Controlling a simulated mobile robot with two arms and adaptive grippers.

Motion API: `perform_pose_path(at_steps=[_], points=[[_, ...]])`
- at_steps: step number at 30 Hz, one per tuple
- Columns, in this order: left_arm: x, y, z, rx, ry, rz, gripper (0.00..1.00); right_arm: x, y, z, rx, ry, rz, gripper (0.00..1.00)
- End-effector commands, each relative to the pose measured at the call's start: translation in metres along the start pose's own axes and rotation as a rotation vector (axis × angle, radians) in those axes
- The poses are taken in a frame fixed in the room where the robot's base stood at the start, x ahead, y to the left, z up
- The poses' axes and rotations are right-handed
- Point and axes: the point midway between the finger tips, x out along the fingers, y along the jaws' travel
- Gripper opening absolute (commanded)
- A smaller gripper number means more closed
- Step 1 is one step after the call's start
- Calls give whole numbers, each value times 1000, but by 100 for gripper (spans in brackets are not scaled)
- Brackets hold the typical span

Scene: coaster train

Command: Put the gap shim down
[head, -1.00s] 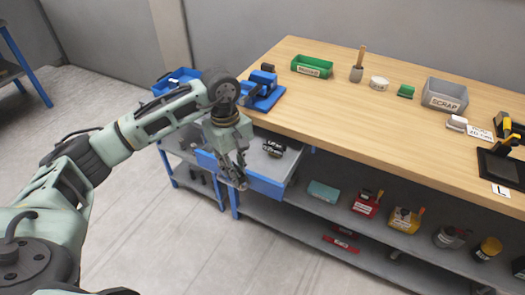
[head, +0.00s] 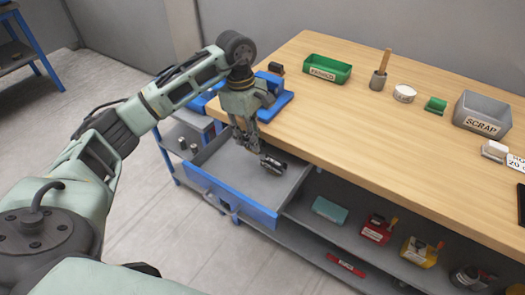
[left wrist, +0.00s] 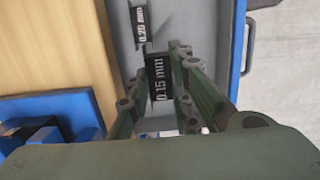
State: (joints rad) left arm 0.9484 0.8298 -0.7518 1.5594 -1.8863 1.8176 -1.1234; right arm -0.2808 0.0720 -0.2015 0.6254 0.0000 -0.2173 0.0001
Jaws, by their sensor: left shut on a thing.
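My left gripper (head: 250,150) points down over the open drawer (head: 228,196) of the workbench. In the left wrist view its fingers (left wrist: 160,98) are shut on a dark gap shim (left wrist: 158,80) marked 0.15 mm. In the head view this shim is mostly hidden by the fingers. A second dark shim (left wrist: 139,25), marked 0.20 mm, lies on the grey drawer floor just beyond. A dark piece (head: 272,164) shows beside the fingers in the head view. I cannot tell whether the held shim touches the drawer floor. My right gripper is out of view.
A blue vice (head: 276,106) stands at the bench edge close to my left gripper. The wooden bench top (head: 380,130) holds a green bin (head: 328,70) and a grey SCRAP bin (head: 482,114). Much of the drawer floor is bare. Boxes and tools stand on the lower shelf.

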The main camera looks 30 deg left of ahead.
Motion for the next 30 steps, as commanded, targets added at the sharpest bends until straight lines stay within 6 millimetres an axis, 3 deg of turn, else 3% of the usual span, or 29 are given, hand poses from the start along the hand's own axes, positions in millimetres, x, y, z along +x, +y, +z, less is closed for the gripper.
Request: perform_pose_path(at_steps=[6,11,18,23,29,30], points=[[37,-1,-4,0,-1,-4,0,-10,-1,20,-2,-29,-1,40],[50,-1,-5,2,-2,-3,0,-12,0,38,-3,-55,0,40],[80,-1,-9,1,-1,-3,0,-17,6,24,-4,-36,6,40],[82,0,-10,2,0,0,0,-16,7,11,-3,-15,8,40],[87,-1,-10,2,0,0,0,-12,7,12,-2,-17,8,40],[85,-1,-10,2,0,0,22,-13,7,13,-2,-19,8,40]])
